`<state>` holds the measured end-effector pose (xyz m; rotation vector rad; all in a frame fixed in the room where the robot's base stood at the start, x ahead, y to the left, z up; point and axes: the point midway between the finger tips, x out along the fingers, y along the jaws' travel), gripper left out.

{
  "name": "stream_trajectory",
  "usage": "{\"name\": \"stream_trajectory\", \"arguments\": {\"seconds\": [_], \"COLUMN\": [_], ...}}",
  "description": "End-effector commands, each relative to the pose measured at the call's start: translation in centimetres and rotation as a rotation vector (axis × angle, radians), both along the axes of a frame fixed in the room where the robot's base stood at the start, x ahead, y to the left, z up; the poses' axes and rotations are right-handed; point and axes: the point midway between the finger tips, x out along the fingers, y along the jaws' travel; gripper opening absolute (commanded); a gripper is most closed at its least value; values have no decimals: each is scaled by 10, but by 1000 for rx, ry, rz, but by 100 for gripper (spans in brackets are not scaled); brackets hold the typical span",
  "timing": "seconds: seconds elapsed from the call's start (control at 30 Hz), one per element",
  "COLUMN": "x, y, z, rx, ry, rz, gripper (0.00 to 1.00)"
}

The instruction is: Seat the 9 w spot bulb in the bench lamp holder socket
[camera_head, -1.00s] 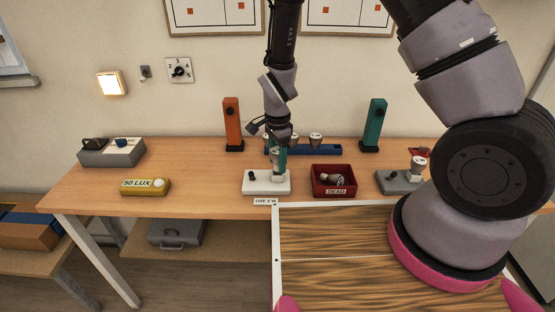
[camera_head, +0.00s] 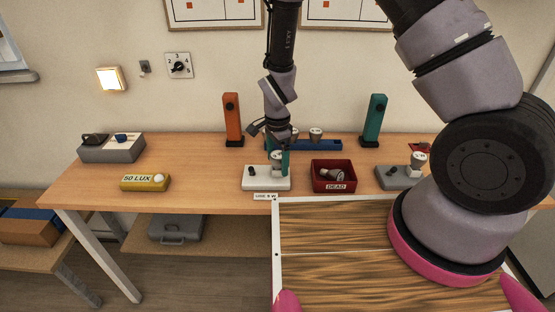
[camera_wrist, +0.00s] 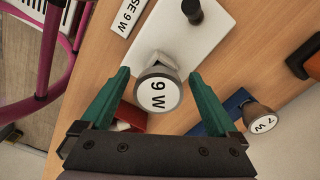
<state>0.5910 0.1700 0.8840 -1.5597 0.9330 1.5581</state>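The 9 W spot bulb (camera_wrist: 158,92) has a round white face and stands base-down over the white bench lamp holder (camera_wrist: 184,35). The holder (camera_head: 257,184) also shows on the bench in the head view, with a black knob at its left. The bulb's lower end is hidden behind its head, so I cannot tell how deep it sits in the socket. My gripper (camera_wrist: 158,74) is open, with one green finger on each side of the bulb and a visible gap to both. In the head view my gripper (camera_head: 277,168) is low over the holder's right part.
A red box (camera_head: 333,187) marked DEAD with a bulb inside stands right of the holder. A blue rack (camera_head: 322,145) with bulbs is behind. Orange (camera_head: 233,118) and teal (camera_head: 376,120) posts flank it. A yellow 50 LUX block (camera_head: 145,183) is left, a grey holder (camera_head: 394,178) right.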

Motion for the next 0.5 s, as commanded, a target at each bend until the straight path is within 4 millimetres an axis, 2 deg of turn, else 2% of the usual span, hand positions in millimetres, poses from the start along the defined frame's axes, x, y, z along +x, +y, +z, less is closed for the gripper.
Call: {"name": "stream_trajectory", "arguments": {"seconds": [0.27, 0.37, 0.5], "x": [0, 0, 1], "y": [0, 0, 1], "z": [2, 11, 37], "rx": [0, 0, 2], "ry": [0, -1, -4], "rz": [0, 1, 2], "gripper": [94, 94, 94]}}
